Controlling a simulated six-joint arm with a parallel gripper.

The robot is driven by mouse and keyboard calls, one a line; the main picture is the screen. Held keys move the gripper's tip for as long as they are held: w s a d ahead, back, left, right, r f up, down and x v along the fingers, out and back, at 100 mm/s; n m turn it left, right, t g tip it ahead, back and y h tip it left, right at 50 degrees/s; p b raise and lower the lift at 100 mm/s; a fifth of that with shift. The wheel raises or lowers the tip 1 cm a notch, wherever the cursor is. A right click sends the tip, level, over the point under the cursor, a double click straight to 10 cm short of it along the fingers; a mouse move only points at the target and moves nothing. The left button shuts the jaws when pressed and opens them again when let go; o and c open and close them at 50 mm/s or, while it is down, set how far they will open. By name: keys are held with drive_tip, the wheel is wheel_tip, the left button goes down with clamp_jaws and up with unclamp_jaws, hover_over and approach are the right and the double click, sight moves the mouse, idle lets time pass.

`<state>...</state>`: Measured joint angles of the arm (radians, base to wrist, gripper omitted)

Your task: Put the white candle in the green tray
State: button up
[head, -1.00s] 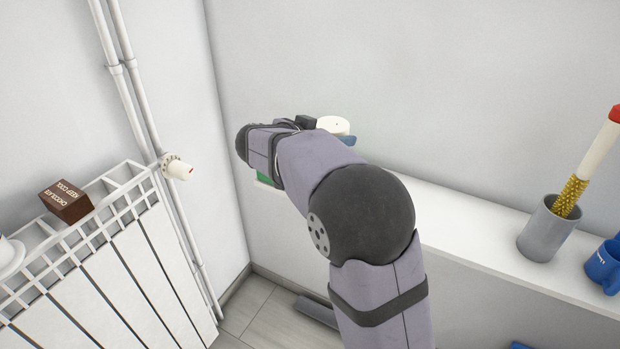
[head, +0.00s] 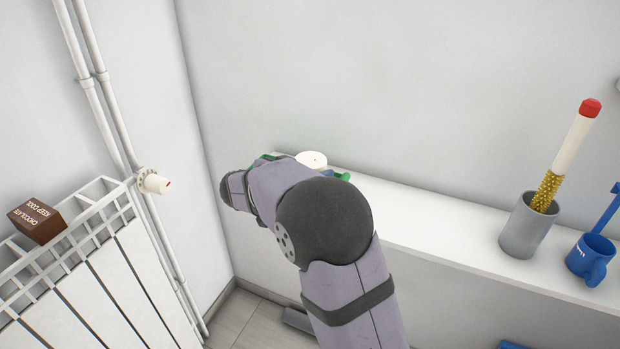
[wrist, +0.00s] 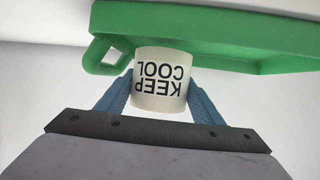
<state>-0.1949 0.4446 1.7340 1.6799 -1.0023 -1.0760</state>
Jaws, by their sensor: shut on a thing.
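The white candle (wrist: 160,82), lettered "KEEP COOL", is between the two blue fingers of my gripper (wrist: 161,76), which is shut on it. In the head view the candle's pale round top (head: 311,159) shows just past my arm. The green tray (wrist: 225,38), with a loop handle, lies beyond the candle in the wrist view, and the candle overlaps its edge there. In the head view only bits of the tray (head: 264,158) show around my arm, at the shelf's far end. I cannot tell whether the candle touches the tray.
The white shelf (head: 430,225) runs along the wall. A grey cup (head: 526,228) holding a red-tipped stick and a blue mug (head: 590,258) stand at its right. A brown chocolate box (head: 37,221) sits on the radiator rack (head: 100,215) at left. The shelf's middle is clear.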

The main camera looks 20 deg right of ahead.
drive_tip(key=shift+f, duration=1.05)
drive_tip(key=o, duration=1)
drive_tip(key=shift+f, duration=0.15)
drive_tip(key=v, duration=1.2)
drive_tip(key=shift+s+a, duration=0.1)
